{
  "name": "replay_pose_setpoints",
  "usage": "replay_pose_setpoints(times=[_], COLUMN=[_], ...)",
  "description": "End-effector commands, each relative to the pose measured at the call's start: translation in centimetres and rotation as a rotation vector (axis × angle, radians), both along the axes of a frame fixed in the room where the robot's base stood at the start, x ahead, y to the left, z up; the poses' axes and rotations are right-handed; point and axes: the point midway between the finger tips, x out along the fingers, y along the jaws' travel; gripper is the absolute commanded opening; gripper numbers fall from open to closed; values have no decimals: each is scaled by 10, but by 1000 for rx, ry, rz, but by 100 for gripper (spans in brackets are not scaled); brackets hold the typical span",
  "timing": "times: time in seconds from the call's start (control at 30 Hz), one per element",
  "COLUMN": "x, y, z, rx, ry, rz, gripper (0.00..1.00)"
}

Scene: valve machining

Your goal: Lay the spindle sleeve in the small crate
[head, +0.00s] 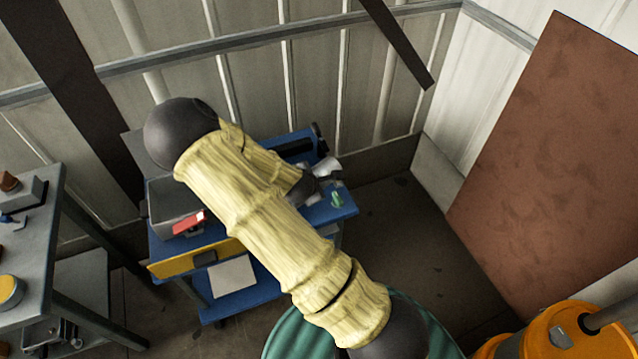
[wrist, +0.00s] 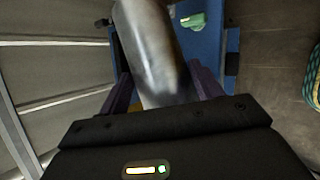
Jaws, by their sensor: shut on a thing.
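The spindle sleeve (wrist: 155,50) is a smooth grey metal cylinder in the wrist view. It stands between the two purplish fingers of my gripper (wrist: 162,92), which is shut on it. In the head view my gripper (head: 316,185) is over the right part of the blue trolley, partly hidden by my arm. A pale piece there (head: 327,167) looks like the sleeve. A small grey crate (head: 166,196) sits on the trolley's left part, left of my gripper. A red object (head: 189,222) is at its front edge. My arm hides part of the crate's right side.
The blue trolley (head: 345,212) has a yellow drawer front (head: 170,264). A small green object (head: 337,198) lies near its right edge, also in the wrist view (wrist: 193,22). A grey table (head: 35,240) stands at left. Floor at right of the trolley is clear.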

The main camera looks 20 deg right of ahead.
Motion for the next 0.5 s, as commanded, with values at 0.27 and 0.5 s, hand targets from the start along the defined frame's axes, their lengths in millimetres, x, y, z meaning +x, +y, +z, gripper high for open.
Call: replay_pose_setpoints(times=[0.27, 0.5], x=[14, 12], y=[35, 67], z=[-56, -87], rx=[-2, -2], ry=[-1, -4], rz=[346, 577], gripper=[0, 0])
